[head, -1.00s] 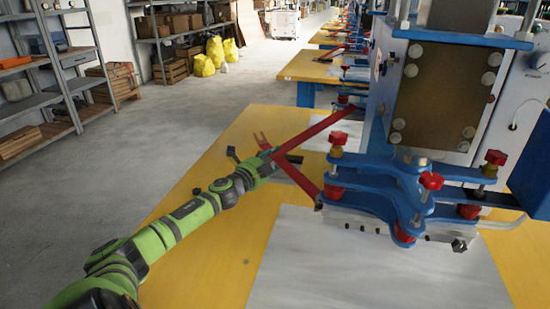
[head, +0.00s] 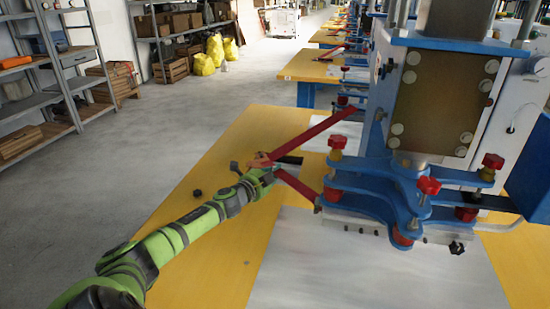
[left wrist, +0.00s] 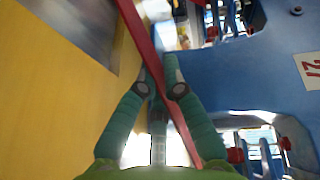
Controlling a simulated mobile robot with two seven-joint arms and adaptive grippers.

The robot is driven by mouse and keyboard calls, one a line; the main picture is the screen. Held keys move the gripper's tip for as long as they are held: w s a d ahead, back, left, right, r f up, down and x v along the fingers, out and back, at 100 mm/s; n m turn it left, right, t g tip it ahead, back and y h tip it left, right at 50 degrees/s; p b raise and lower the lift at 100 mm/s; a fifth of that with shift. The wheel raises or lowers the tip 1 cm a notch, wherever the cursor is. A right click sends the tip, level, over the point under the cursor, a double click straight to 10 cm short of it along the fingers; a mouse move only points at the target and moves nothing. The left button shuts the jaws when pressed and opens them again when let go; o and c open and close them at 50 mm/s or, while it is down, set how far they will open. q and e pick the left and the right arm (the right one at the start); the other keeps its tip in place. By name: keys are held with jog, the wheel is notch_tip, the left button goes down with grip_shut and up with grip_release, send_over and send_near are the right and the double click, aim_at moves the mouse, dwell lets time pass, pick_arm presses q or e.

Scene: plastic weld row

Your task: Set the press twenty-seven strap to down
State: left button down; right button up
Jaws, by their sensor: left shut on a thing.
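The red strap (head: 314,131) slants down and left from the blue press (head: 385,190). A second red length (head: 297,184) runs from near my left gripper (head: 265,167) back to the press's lower blue plate, so the two form a V. In the left wrist view the red strap (left wrist: 138,30) runs down between the fingers of my left gripper (left wrist: 161,88), which is shut on it. A partly cut-off number label (left wrist: 310,65) sits on the blue press surface there. My right gripper is not in view.
A yellow table (head: 215,253) with a pale plate (head: 285,270) lies under the press. More presses on yellow tables recede behind. Grey shelves (head: 75,58) stand left across open floor.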

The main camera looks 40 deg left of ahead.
aim_at(278, 196)
pick_arm(q)
jog(key=shift+n+g+h, duration=0.4)
jog(key=shift+n, duration=0.4)
jog(key=f, duration=0.2)
jog(key=d+f+p, duration=0.1)
jog(key=f, duration=0.1)
jog(key=shift+s+d+f, duration=0.15)
jog(key=shift+s+f, duration=0.05)
jog(key=shift+f, duration=0.15)
jog(key=shift+s+d+f, duration=0.1)
jog(key=c, duration=1.4)
grip_release()
jog(key=shift+o, duration=0.2)
jog(key=shift+v, duration=5.95)
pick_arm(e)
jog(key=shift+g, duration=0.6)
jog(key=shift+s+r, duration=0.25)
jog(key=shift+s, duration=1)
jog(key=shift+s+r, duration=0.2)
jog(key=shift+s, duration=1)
pick_arm(q)
jog(key=shift+r, duration=0.2)
